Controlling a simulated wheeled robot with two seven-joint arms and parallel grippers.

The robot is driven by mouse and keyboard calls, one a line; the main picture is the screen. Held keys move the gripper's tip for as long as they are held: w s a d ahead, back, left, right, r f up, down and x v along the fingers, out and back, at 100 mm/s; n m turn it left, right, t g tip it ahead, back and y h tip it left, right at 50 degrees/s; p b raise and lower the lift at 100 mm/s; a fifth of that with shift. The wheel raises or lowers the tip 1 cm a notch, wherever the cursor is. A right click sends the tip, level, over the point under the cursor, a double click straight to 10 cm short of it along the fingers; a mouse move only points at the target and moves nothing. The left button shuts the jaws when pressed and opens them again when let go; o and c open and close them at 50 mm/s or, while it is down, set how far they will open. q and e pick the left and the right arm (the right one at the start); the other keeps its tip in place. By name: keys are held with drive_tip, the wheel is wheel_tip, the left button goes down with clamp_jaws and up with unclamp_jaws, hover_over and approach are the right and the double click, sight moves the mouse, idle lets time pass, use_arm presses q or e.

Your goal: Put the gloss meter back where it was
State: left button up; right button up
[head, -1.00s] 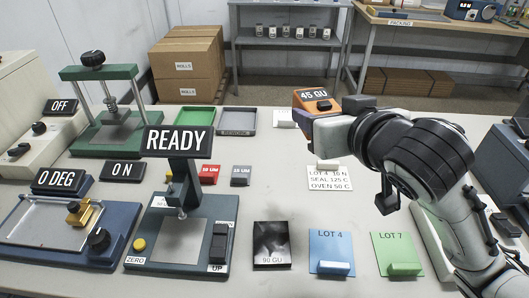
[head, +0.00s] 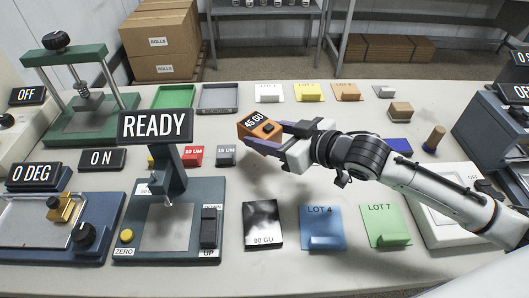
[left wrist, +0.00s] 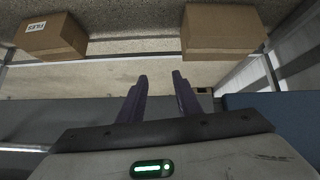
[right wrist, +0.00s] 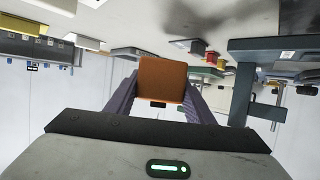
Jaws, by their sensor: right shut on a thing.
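The gloss meter (head: 262,128) is an orange block with a black display reading 45 GU. My right gripper (head: 272,136) is shut on it and holds it above the middle of the table. In the right wrist view the orange block (right wrist: 162,80) sits between the two purple fingers. A dark shadow lies on the table below it. My left gripper (left wrist: 160,97) shows only in the left wrist view; its fingers are apart with nothing between them.
A gauge stand with a READY sign (head: 155,126) stands left of the meter. A dark 90 GU tile (head: 263,225), a blue LOT 4 card (head: 322,220) and a green LOT 7 card (head: 384,215) lie in front. White, yellow and orange cards (head: 347,92) line the back. Bare table lies around the shadow.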

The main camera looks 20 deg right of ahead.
sight(266, 162)
drive_tip(key=shift+f, duration=2.75)
drive_tip(key=shift+f, duration=0.15)
drive_tip(key=o, duration=1.4)
drive_tip(key=shift+r, duration=0.2)
drive_tip(key=v, duration=1)
drive_tip(key=shift+s+d, duration=0.25)
drive_tip(key=shift+s, duration=0.05)
drive_tip(key=shift+s+d+r, duration=0.25)
drive_tip(key=shift+s+r, duration=0.05)
drive_tip(key=shift+s, duration=0.2)
